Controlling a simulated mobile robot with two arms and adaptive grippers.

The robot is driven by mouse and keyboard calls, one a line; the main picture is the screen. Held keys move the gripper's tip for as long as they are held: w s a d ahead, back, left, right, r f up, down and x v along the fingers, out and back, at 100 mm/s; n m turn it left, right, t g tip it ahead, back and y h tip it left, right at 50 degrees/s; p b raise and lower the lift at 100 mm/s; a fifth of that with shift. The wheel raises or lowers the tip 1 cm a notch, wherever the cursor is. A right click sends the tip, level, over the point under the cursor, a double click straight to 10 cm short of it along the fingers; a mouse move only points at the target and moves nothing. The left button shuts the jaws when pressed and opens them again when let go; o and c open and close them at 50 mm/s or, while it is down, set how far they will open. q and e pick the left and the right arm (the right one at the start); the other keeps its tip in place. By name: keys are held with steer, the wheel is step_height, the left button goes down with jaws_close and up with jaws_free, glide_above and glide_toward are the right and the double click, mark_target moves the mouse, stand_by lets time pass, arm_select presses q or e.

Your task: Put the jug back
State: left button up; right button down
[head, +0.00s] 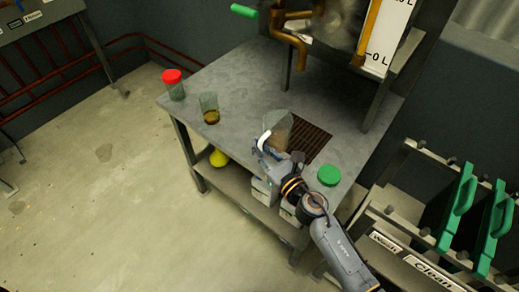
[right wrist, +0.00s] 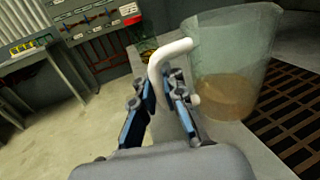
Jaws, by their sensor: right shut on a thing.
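The jug (head: 279,124) is clear, with a white handle and some brownish liquid low inside. It is at the left end of the dark slotted grate (head: 309,143) in the grey table. In the right wrist view the jug (right wrist: 233,60) stands just right of my fingers, roughly upright. My right gripper (head: 266,146) is shut on its white handle, which shows between the fingers in the wrist view (right wrist: 166,88). I cannot tell whether the jug's base touches the table or grate. My left gripper is not in view.
A glass with amber liquid (head: 209,109) and a red-lidded jar (head: 173,84) stand at the table's left. A green lid (head: 329,175) lies near the front right corner. A copper pipe (head: 289,41) is behind the jug. A rack with green plates (head: 459,198) stands at right.

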steer(key=shift+r, duration=0.1)
steer(key=c, duration=1.4)
jaws_free()
steer(key=shift+s+d, duration=0.1)
steer(key=v, duration=0.6)
steer(key=shift+s+d+b, duration=0.2)
steer(key=shift+s+b, duration=0.05)
steer(key=shift+b, duration=0.15)
steer(key=shift+s+d, duration=0.2)
steer(key=shift+s, duration=0.1)
